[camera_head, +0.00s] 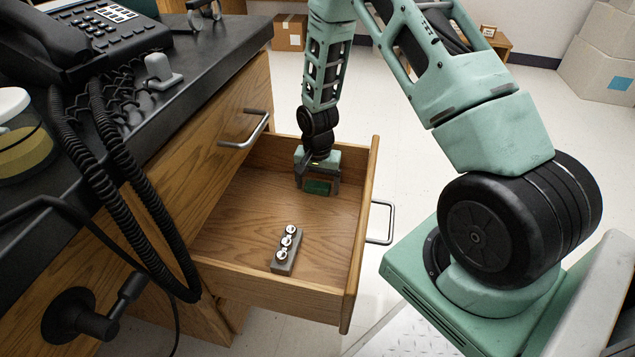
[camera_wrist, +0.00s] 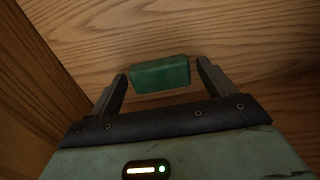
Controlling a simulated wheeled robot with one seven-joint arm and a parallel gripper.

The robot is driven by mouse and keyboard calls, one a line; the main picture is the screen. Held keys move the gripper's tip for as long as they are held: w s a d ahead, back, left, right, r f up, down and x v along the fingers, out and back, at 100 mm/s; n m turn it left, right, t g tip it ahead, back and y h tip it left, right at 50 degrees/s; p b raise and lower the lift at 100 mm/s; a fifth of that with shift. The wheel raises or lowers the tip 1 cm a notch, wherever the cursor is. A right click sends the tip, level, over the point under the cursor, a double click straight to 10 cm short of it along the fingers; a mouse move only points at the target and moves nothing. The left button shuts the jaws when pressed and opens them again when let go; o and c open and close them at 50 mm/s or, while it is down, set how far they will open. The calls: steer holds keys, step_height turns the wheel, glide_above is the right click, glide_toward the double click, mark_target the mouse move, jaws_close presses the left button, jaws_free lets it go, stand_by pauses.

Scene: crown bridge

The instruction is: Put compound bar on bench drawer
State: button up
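The green compound bar (camera_head: 318,187) is inside the open wooden bench drawer (camera_head: 325,218), towards its far end. In the wrist view the bar (camera_wrist: 160,74) lies between my fingertips, with a small gap on each side. My gripper (camera_head: 317,185) points down into the drawer; it also shows in the wrist view (camera_wrist: 161,82). Its fingers are apart and do not appear to touch the bar. The bar appears to be at the drawer floor, but I cannot tell whether it rests fully on it.
A grey block with several shiny metal knobs (camera_head: 287,249) sits in the drawer's near part. Drawer walls surround my gripper. The black benchtop at left holds a telephone (camera_head: 85,40) and a jar (camera_head: 22,140); coiled hoses (camera_head: 130,205) hang down its front. The drawer's middle floor is clear.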

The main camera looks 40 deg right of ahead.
mark_target(317, 185)
step_height(317, 185, up, 12)
steer(key=p, duration=0.5)
steer(key=shift+r, duration=0.2)
stand_by(0.5)
